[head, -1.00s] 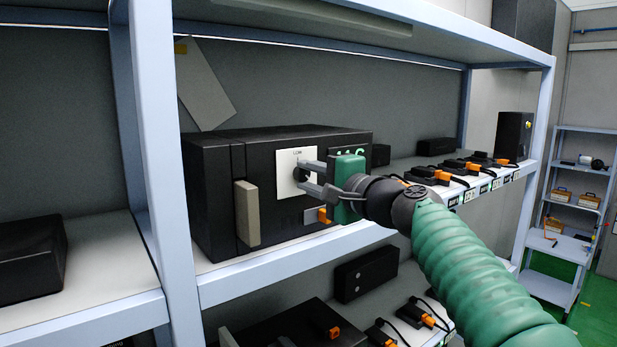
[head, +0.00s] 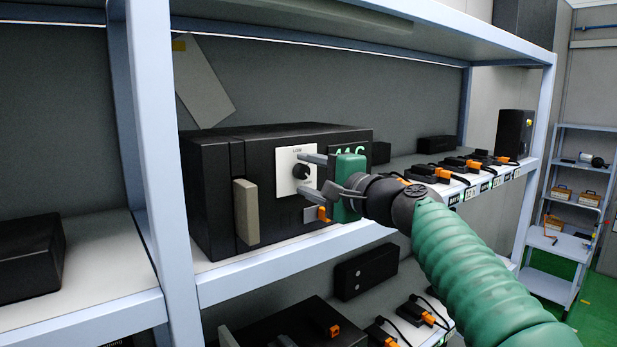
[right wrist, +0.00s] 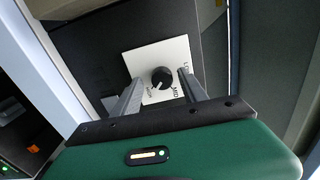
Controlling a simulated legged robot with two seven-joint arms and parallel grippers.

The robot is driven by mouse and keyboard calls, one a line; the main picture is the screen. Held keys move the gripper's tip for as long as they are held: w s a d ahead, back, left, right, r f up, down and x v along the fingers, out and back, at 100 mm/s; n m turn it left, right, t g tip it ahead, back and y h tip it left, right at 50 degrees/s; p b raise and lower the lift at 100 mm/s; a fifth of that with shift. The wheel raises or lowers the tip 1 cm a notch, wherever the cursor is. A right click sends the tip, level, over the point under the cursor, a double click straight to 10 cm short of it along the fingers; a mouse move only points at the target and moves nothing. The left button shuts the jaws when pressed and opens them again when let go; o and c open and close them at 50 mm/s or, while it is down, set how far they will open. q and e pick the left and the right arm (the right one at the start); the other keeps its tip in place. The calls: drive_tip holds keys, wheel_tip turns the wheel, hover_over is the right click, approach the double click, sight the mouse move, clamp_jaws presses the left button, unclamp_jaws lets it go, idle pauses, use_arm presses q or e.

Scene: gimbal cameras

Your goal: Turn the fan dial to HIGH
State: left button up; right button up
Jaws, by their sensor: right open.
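The fan dial (head: 301,171) is a round black knob on a white square plate (head: 284,182), on the front of a black box (head: 209,190) on the shelf. In the right wrist view the dial (right wrist: 162,77) shows a pale pointer mark toward its lower left, near a small label I cannot read clearly. Labels like LOW and MID stand to its right. My right gripper (head: 301,174) is open, its two grey fingers spread above and below the dial in the head view, apart from it. In the wrist view the fingers (right wrist: 158,79) flank the dial. My left gripper is out of view.
The box has a beige handle (head: 246,211) left of the plate and an orange piece (head: 323,214) below right. A shelf post (head: 160,150) stands to the left. Several black devices with orange plugs (head: 452,169) lie along the shelf to the right.

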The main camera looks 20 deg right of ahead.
drive_tip(key=b+v, duration=0.7)
drive_tip(key=v, duration=0.9)
drive_tip(key=shift+s+d, duration=0.2)
drive_tip(key=shift+s, duration=0.15)
drive_tip(key=shift+a, duration=0.1)
